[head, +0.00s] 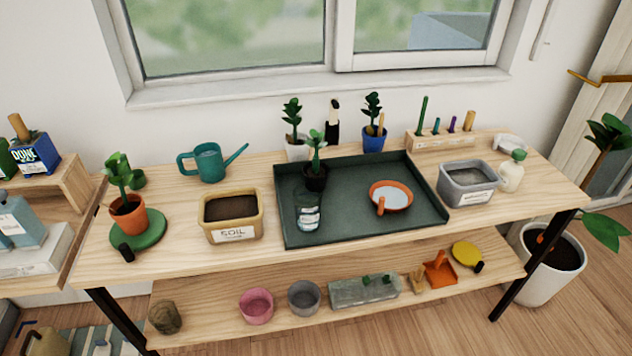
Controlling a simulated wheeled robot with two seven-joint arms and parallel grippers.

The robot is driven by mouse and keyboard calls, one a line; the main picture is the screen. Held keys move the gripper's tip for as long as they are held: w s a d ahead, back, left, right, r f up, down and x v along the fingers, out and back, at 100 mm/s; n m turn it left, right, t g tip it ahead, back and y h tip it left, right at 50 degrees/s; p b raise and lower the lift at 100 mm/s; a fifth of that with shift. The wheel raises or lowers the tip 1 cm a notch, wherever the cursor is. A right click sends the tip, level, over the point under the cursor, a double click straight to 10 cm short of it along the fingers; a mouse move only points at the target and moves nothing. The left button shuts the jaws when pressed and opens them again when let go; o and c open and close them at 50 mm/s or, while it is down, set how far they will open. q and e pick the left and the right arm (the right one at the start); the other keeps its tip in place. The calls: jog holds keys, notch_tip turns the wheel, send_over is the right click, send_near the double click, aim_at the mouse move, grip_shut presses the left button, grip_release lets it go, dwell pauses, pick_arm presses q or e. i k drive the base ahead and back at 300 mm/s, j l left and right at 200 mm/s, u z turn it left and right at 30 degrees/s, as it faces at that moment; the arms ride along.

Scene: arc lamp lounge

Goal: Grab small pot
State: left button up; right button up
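Several pots are in view, and I cannot tell which one the task's small pot is. On the lower shelf stand an empty-looking pink pot (257,306) and a grey pot (304,298). On the tabletop, a terracotta pot (129,218) with a plant sits on a green saucer (150,239). A dark pot (316,180) with a plant stands in the dark green tray (350,224). Behind the tray are a white pot (298,151) and a blue pot (373,142), both with plants. Neither of my grippers is in view.
A soil bin (232,219), teal watering can (208,163) and grey bin (467,184) stand on the wooden table. The tray also holds a bottle (308,214) and an orange-rimmed dish (391,195). A grey block (364,291) lies right of the grey pot.

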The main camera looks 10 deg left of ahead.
aim_at(322, 180)
jog(key=l+u, duration=0.2)
jog(key=l, duration=0.4)
jog(key=l+u, duration=0.25)
jog(key=l, duration=0.35)
jog(key=k+l+u, duration=0.2)
jog(key=l, duration=0.4)
